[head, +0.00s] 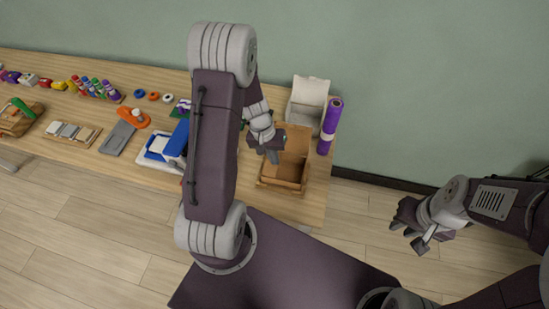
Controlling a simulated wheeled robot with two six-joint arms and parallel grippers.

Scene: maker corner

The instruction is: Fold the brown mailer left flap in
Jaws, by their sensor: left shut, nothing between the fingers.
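The brown mailer (293,168) is an open cardboard box near the right end of the table. Its back panel stands up, and its inside shows empty. My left gripper (274,158) is shut and empty, over the mailer's left side. It hides part of that side, so I cannot tell exactly how the left flap lies or whether the gripper touches it. My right gripper (412,239) is away from the table at the right, above the floor. Its fingers look spread apart, with nothing between them.
A blue and white item (166,148) lies to the left, partly behind my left arm. An orange-handled tool (130,118) and several small items fill the table further left.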

